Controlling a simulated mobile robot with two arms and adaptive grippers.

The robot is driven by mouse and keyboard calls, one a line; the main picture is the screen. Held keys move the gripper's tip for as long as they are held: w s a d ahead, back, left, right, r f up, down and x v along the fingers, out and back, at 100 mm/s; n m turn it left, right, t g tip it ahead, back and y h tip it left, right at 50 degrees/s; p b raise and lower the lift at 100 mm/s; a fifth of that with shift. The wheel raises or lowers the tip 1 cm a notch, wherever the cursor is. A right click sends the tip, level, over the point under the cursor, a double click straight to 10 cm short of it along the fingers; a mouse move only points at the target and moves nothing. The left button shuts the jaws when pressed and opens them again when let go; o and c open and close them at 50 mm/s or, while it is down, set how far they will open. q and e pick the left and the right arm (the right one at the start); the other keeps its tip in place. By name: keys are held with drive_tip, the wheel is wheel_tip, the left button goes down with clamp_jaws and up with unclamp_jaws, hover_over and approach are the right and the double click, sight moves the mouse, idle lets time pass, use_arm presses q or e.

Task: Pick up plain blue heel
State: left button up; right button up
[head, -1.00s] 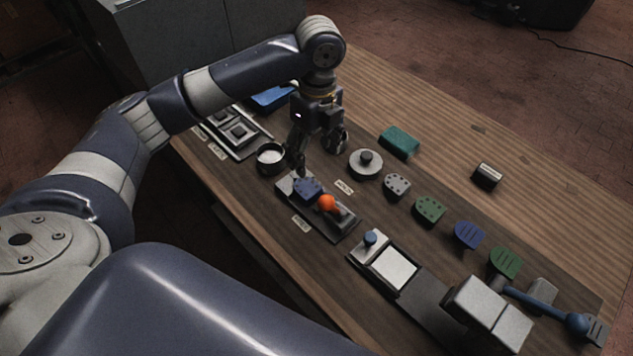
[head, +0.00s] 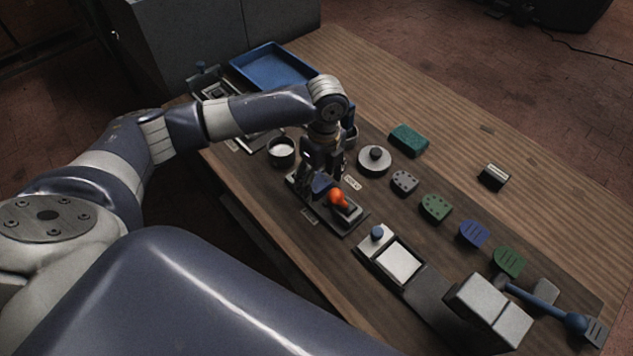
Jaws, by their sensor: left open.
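A dark blue heel (head: 321,186) sits in the small grey fixture (head: 351,216) beside an orange knob (head: 338,196); its top shows no clear slots or holes. My left gripper (head: 323,174) is open and low, right over this heel, its fingers pointing down and partly covering it. Whether the fingers touch the heel I cannot tell. Another blue heel (head: 473,233), with slots, lies in the row on the right. My right gripper is not in view.
A grey heel (head: 405,182) and green heels (head: 436,207) (head: 510,261) share that row. A black cup (head: 281,151), a round grey weight (head: 374,160), a green block (head: 408,139) and a blue tray (head: 273,66) stand around. A press with a blue lever (head: 540,303) is at right.

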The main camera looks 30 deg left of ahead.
use_arm(q)
drive_tip(key=c, duration=1.2)
